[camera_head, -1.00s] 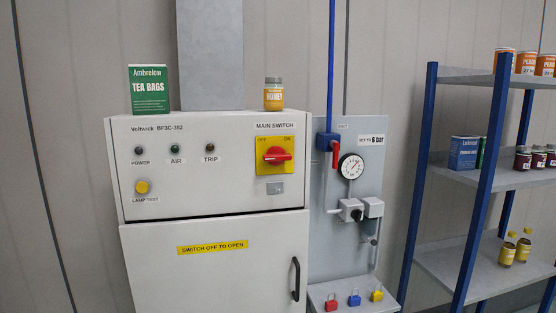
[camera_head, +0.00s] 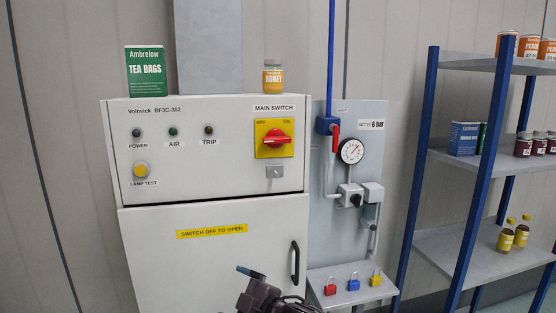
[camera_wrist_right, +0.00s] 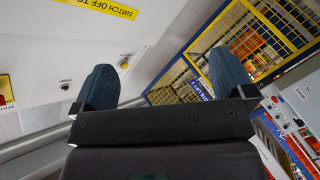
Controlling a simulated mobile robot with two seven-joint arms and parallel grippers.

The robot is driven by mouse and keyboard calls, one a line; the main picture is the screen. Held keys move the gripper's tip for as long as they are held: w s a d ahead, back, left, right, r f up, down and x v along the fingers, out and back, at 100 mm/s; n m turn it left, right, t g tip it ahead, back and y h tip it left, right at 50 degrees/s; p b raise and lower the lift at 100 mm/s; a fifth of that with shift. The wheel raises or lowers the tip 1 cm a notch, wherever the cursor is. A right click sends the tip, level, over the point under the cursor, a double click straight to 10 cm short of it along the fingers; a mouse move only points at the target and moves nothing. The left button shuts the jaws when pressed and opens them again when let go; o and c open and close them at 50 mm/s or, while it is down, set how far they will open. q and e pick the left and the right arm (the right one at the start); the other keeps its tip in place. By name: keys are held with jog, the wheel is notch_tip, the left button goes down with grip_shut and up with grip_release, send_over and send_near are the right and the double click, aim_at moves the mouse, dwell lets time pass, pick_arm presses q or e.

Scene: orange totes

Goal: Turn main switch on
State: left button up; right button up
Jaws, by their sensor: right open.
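The main switch (camera_head: 277,138) is a red rotary handle on a yellow plate marked OFF at left and ON at right. It sits at the upper right of the grey cabinet (camera_head: 150,232), its handle lying roughly crosswise. A part of a yellow plate with red on it (camera_wrist_right: 5,95) shows at the left edge of the right wrist view. My right gripper (camera_head: 252,274) is at the bottom of the head view, well below the switch and partly cut off. In the right wrist view the right gripper (camera_wrist_right: 163,80) is open, with nothing between its fingers. My left gripper is out of view.
A tea box (camera_head: 146,72) and a honey jar (camera_head: 272,77) stand on the cabinet top. The door has a black handle (camera_head: 295,263). A gauge panel (camera_head: 350,215) with padlocks below and a blue-framed shelf (camera_head: 470,250) stand to the right. The air before the switch is clear.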

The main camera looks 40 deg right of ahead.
jog(key=w+d+r+n+t+h+b, duration=0.1)
jog(key=w+d+r+n+t+h, duration=0.15)
jog(key=r+n, duration=0.5)
jog(key=w+d+r+n+t+h, duration=0.1)
jog(key=w+d+r+n, duration=0.25)
jog(key=r, duration=0.75)
jog(key=n+t+h, duration=0.2)
jog(key=n+h, duration=0.6)
jog(key=h, duration=0.2)
send_near(278, 141)
jog(key=x, duration=0.7)
jog(key=shift+w+d+r+p, duration=0.1)
jog(key=shift+w+r+p, duration=0.2)
jog(key=shift+p, duration=0.1)
jog(key=shift+g+x, duration=0.25)
jog(key=shift+x, duration=0.55)
jog(key=shift+w+f, duration=0.1)
jog(key=shift+f, duration=0.05)
jog(key=shift+c, duration=0.5)
jog(key=c, duration=0.7)
